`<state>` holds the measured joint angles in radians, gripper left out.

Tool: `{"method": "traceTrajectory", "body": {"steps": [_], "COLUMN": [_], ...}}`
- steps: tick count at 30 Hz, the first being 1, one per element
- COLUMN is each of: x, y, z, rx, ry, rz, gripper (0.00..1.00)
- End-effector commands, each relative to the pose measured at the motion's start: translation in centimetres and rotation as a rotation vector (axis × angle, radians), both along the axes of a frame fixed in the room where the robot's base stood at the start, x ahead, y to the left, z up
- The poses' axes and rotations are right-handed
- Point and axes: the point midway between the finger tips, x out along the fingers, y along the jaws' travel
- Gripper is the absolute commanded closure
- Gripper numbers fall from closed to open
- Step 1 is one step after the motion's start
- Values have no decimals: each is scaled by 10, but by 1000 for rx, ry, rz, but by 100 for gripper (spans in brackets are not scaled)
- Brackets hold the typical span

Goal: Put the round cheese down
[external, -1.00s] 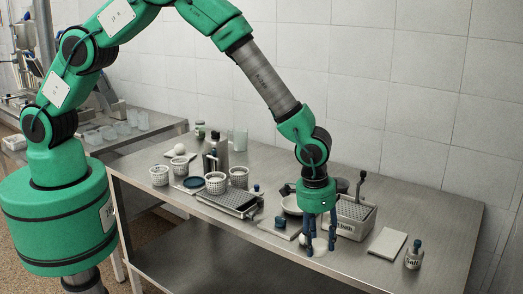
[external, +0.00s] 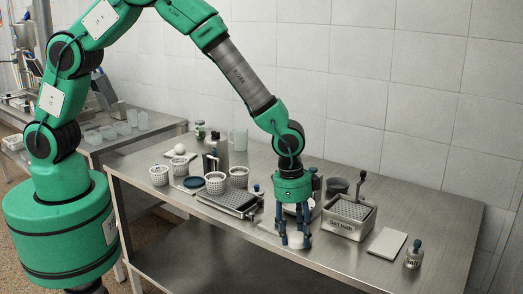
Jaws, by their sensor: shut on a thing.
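The round cheese (external: 297,239) is a small white piece low between the dark blue fingers of my gripper (external: 294,243). My gripper points straight down and is shut on the cheese. The fingers cover part of the cheese's sides. It is at or just above the steel table (external: 355,262), near the front edge. I cannot tell whether its underside touches the tabletop. A pale flat board (external: 268,228) lies just left of and behind the fingers, partly hidden by them.
A perforated tray (external: 228,201) and white perforated baskets (external: 215,184) stand left. Bare tabletop lies front right.

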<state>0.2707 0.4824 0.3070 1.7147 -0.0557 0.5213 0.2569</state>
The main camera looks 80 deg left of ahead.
Motion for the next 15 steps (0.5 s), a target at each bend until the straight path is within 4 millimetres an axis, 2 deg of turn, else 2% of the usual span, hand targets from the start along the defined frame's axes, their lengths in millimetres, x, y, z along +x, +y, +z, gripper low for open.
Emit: {"method": "traceTrajectory", "body": {"steps": [8,15], "x": [2,19], "y": [-1,-6], "z": [0,-2], "rx": [-1,-1], "ry": [-1,-1], "rz": [1,2], "gripper": [83,83]}}
